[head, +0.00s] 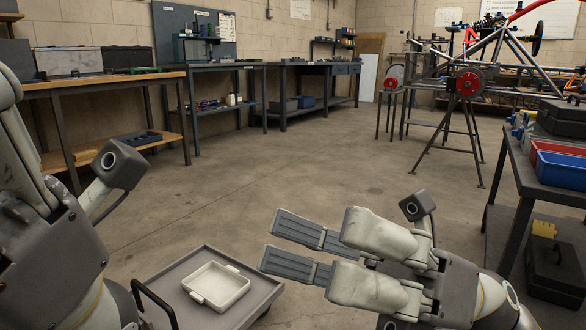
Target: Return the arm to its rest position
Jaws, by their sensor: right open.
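My right gripper (300,248) is in the lower middle of the head view, pointing left. Its two dark ribbed fingers are apart with nothing between them. It is in front of and to the right of a small white tray (216,287) in the picture. My left arm (50,220) fills the lower left of the view, but its gripper's fingers do not show.
The white tray is on a grey cart top (178,268) with a dark handle. A workbench (110,82) is at left and a dark table (522,172) with a blue bin (562,170) at right. The tube chassis (500,45) is behind. The middle floor is clear.

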